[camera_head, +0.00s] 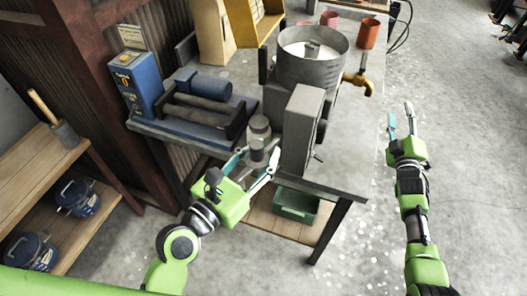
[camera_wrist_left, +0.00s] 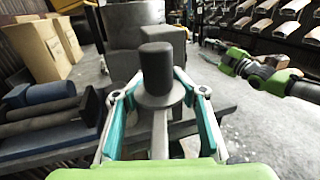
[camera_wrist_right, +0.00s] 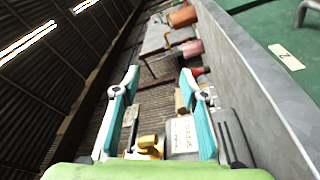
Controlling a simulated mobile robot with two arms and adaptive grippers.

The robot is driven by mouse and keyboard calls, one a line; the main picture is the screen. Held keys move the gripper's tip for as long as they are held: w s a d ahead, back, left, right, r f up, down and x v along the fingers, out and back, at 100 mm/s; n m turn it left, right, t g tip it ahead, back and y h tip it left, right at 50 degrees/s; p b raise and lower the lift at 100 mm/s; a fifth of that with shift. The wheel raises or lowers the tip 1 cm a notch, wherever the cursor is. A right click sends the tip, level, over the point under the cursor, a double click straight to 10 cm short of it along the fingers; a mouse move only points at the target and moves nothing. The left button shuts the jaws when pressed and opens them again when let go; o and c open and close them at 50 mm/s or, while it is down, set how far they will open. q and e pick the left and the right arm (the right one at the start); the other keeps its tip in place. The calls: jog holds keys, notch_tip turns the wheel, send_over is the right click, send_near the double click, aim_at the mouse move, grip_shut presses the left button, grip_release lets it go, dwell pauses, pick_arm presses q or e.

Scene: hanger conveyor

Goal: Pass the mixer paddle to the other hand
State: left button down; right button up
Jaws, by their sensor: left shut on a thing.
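The mixer paddle (camera_head: 257,150) shows a dark, upright cylindrical handle above a round collar. In the left wrist view the paddle (camera_wrist_left: 156,70) stands between the fingers, with a pale shaft below the collar; its lower end is hidden. My left gripper (camera_head: 260,158) is shut on the paddle in front of the table's near edge. My right gripper (camera_head: 401,122) is open and empty, out to the right of the table over bare floor. Its two fingers stand apart in the right wrist view (camera_wrist_right: 158,85).
The metal table (camera_head: 345,165) carries a large steel pot (camera_head: 311,68) with a brass tap, a grey box (camera_head: 301,130), dark rollers (camera_head: 204,108) and a blue box (camera_head: 136,84). A green bin (camera_head: 296,205) sits on the lower shelf. The floor right of the table is clear.

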jog(key=s+a+f+m+g, duration=0.1)
jog(key=s+f+m+g, duration=0.15)
jog(key=s+f, duration=0.8)
jog(key=s+a+f+m+g, duration=0.15)
jog(key=s+f+g, duration=0.35)
jog(key=f, duration=1)
jog(key=s+a+f+m+g, duration=0.1)
jog(key=s+a+f+g, duration=0.1)
jog(key=s+f, duration=0.85)
jog(key=s+a+f+m+g, duration=0.1)
jog(key=s+a+f+g, duration=0.2)
jog(key=s, duration=0.9)
jog(key=s+a+f+m+g+y, duration=0.1)
jog(key=s+a+f+m+g, duration=0.1)
jog(key=s+f, duration=0.6)
jog(key=s+a+f+m+g, duration=0.1)
jog(key=s+a+f+g, duration=0.3)
jog(key=s, duration=1.4)
notch_tip(320, 180, down, 2)
jog(key=shift+f+y, duration=0.15)
jog(key=shift+y, duration=0.15)
jog(key=shift+s, duration=0.1)
